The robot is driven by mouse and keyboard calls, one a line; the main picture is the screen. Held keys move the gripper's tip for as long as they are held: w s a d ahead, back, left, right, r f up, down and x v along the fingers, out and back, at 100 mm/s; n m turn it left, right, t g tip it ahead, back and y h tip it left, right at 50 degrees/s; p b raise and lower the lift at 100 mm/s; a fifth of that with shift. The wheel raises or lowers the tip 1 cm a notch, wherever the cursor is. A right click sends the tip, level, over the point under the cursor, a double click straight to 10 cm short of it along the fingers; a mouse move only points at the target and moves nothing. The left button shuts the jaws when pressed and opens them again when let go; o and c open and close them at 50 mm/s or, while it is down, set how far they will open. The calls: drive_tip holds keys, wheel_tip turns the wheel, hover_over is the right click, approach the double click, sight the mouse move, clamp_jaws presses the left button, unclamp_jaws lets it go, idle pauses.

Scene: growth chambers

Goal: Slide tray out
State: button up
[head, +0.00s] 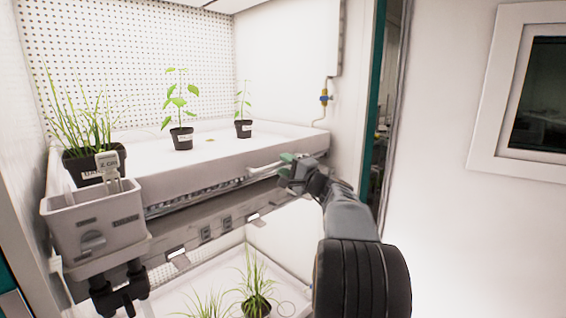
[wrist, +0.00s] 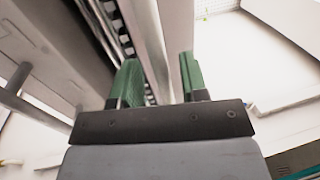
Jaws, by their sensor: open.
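The white tray (head: 200,165) sits on the upper shelf of the growth chamber, with potted plants standing on it. A pale bar (head: 262,170) runs along its front edge at the right. My gripper (head: 287,166) is at the right part of this front edge. In the wrist view, the green fingers of my gripper (wrist: 157,72) are apart, and a pale bar (wrist: 152,40) passes between them. The fingers look open around the bar, not closed on it. Whether either finger touches it, I cannot tell.
On the tray stand a grassy pot (head: 85,165) at the left and two leafy pots (head: 182,138) (head: 243,129). A grey box (head: 95,225) hangs at the front left. A lower shelf holds more plants (head: 257,292). A white wall (head: 490,235) is at the right.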

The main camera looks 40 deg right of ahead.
drive_tip(key=shift+w+a+r, duration=0.15)
drive_tip(key=shift+w, duration=0.55)
drive_tip(key=shift+c, duration=0.5)
clamp_jaws()
